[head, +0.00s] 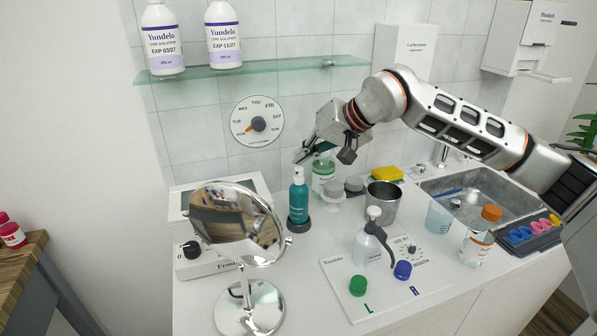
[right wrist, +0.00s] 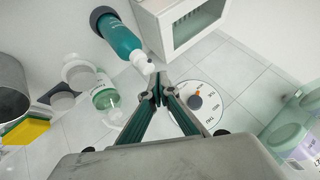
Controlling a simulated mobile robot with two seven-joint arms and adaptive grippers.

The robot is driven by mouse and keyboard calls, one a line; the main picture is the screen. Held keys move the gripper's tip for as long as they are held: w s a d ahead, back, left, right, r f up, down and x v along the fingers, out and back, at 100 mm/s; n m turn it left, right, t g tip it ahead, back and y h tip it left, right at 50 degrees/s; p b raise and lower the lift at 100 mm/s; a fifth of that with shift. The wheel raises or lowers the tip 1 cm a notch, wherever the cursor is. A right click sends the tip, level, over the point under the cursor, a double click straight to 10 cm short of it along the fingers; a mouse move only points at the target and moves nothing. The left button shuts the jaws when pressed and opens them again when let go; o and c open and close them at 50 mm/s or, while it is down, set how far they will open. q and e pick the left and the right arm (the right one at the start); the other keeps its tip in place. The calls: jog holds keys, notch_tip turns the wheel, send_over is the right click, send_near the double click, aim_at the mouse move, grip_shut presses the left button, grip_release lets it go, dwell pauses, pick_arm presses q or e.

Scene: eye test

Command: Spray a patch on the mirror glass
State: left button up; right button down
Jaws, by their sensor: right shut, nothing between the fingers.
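A round tilting mirror (head: 222,222) stands on a chromed foot at the counter's front left; its glass reflects brown and grey shapes. A teal bottle (head: 298,204) with a white nozzle stands upright in a dark round base behind and right of the mirror. It also shows in the right wrist view (right wrist: 122,38). My right gripper (head: 302,155) is above the teal bottle, shut and empty. In the right wrist view its fingertips (right wrist: 158,92) meet close to the nozzle; I cannot tell whether they touch it. My left gripper is not in view.
A clear pump bottle (head: 368,246) stands on a white board with green and blue caps. A steel cup (head: 383,204), a green-labelled bottle (head: 323,178) and a white box (head: 182,212) are close to the teal bottle. A glass shelf (head: 270,70) is above; a sink (head: 480,190) is right.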

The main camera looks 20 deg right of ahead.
aim_at(302, 168)
jog(key=shift+f, duration=0.2)
dwell(0.5)
jog(key=shift+f, duration=0.5)
dwell(0.3)
jog(key=shift+r+p, duration=0.55)
jog(key=shift+r, duration=0.6)
notch_tip(302, 168, up, 2)
jog(key=shift+r+p, duration=0.1)
jog(key=shift+p, duration=0.7)
notch_tip(302, 168, up, 4)
jog(key=p, duration=0.3)
